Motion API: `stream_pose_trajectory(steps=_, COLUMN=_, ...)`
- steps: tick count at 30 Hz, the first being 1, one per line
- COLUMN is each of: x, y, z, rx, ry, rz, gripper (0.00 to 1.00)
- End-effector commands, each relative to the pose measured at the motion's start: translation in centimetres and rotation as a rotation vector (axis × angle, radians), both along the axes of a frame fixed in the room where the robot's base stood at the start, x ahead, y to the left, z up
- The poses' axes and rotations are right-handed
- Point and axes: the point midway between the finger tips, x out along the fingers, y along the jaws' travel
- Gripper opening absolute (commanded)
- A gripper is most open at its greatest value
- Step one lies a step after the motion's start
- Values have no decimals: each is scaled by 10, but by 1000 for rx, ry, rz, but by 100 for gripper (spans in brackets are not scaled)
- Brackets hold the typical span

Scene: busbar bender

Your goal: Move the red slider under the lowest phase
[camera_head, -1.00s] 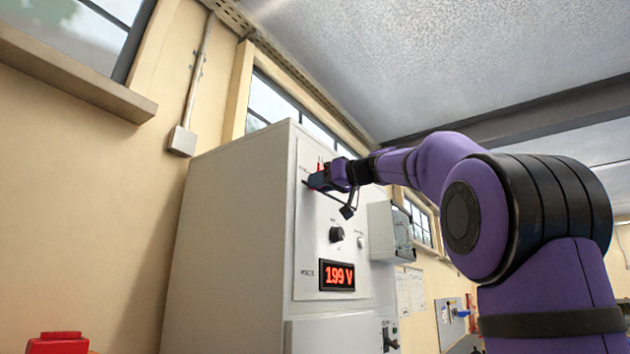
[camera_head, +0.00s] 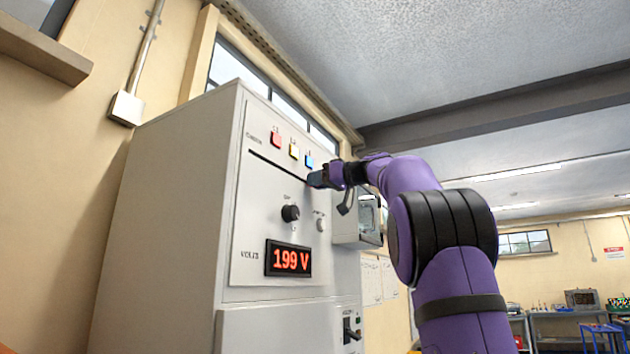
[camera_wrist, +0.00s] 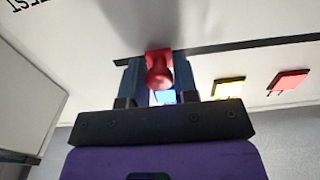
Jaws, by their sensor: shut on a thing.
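My gripper (camera_head: 314,180) is at the right end of the slot (camera_head: 272,164) on the grey cabinet's panel in the head view. In the wrist view my gripper (camera_wrist: 158,75) is shut on the red slider knob (camera_wrist: 158,66), which sits on the dark slot (camera_wrist: 250,45). My fingers hide the knob in the head view. Above the slot are a red phase marker (camera_head: 276,140), a yellow one (camera_head: 294,151) and a blue one (camera_head: 309,161). The knob is close to the blue marker (camera_wrist: 166,97). The display (camera_head: 289,259) reads 199 V.
A black rotary knob (camera_head: 290,213) and a small white button (camera_head: 320,225) are below the slot. A black switch (camera_head: 351,329) is lower on the cabinet (camera_head: 170,220). A grey box (camera_head: 352,230) is close behind my gripper.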

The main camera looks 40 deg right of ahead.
Motion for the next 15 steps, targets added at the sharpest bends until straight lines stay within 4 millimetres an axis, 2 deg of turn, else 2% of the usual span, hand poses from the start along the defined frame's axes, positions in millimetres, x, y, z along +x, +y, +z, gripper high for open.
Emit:
stream_pose_trajectory(steps=10, x=0, y=-4, z=1, rx=1, ry=-5, rz=-11, gripper=0)
stream_pose_trajectory(steps=11, x=0, y=-4, z=1, rx=1, ry=-6, rz=-12, gripper=30)
stream_pose_trajectory(steps=13, x=0, y=-4, z=1, rx=1, ry=-6, rz=-12, gripper=46)
stream_pose_trajectory(steps=14, x=0, y=-4, z=1, rx=1, ry=-5, rz=-11, gripper=50)
stream_pose_trajectory(steps=15, x=0, y=-4, z=1, rx=1, ry=-5, rz=-10, gripper=50)
